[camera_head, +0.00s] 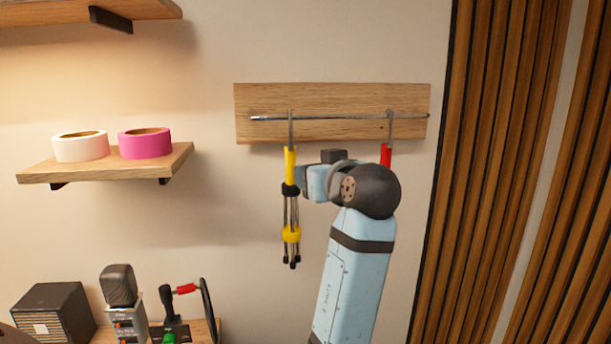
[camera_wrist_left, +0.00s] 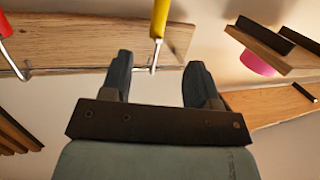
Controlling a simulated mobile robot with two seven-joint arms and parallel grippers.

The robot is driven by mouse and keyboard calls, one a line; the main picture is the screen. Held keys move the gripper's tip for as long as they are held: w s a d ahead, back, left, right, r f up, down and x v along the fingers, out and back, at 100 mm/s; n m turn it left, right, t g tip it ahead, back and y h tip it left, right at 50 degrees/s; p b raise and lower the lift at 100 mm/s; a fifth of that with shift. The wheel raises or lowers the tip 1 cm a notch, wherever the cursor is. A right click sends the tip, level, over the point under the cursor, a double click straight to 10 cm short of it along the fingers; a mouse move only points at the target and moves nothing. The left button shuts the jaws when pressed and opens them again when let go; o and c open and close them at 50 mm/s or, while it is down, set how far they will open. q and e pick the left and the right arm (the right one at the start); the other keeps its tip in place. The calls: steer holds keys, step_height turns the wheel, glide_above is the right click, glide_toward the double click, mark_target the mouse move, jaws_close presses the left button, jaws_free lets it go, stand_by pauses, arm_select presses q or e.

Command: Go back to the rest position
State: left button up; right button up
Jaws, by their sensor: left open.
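My left arm (camera_head: 352,262) rises in the head view in front of the wall rack. Its wrist is just right of a yellow-and-black hanging bundle (camera_head: 291,205); the fingertips are not clear there. In the left wrist view, my left gripper (camera_wrist_left: 160,62) is open, its two dark fingers apart. The yellow handle (camera_wrist_left: 160,18) and its metal hook show in line with the gap between them; I cannot tell how deep the gap reaches around them. My right gripper is not in view.
The wooden rack (camera_head: 340,98) holds a metal rod. A red-handled item (camera_head: 386,153) hangs on it, mostly behind my arm. A shelf (camera_head: 110,168) at left holds white tape (camera_head: 80,149) and pink tape (camera_head: 145,146). Equipment stands below; slatted panels (camera_head: 490,170) are at right.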

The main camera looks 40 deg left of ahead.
arm_select(q)
steer(key=w+d+f+m+t+h+p, duration=0.1)
steer(key=w+d+f+m+t+h, duration=0.2)
steer(key=f, duration=0.5)
steer(key=w+d+f+m+t+h+p, duration=0.1)
steer(key=d+f+m+t+h, duration=0.15)
steer(key=f+m, duration=0.4)
steer(key=w+d+f+m+t+h, duration=0.1)
steer(key=d+f+m+h, duration=0.2)
steer(key=f, duration=0.7)
steer(key=s+d+f+m+h+p, duration=0.1)
steer(key=s+d+f+h, duration=0.2)
steer(key=f, duration=0.4)
steer(key=s+d+f+m+h, duration=0.1)
steer(key=s+d+f+m, duration=0.1)
steer(key=s+f, duration=0.35)
steer(key=s+d+f+m+h+p, duration=0.1)
steer(key=s+d+f+h, duration=0.2)
steer(key=f, duration=0.4)
steer(key=s+d+f+g+h, duration=0.1)
steer(key=s+f, duration=0.3)
steer(key=s, duration=0.2)
steer(key=s+d+f+g+h+p, duration=0.1)
steer(key=s+d+f, duration=0.1)
steer(key=s+f, duration=0.2)
steer(key=s, duration=0.3)
steer(key=shift+s+f, duration=0.15)
steer(key=shift+f, duration=0.1)
steer(key=shift+h, duration=0.25)
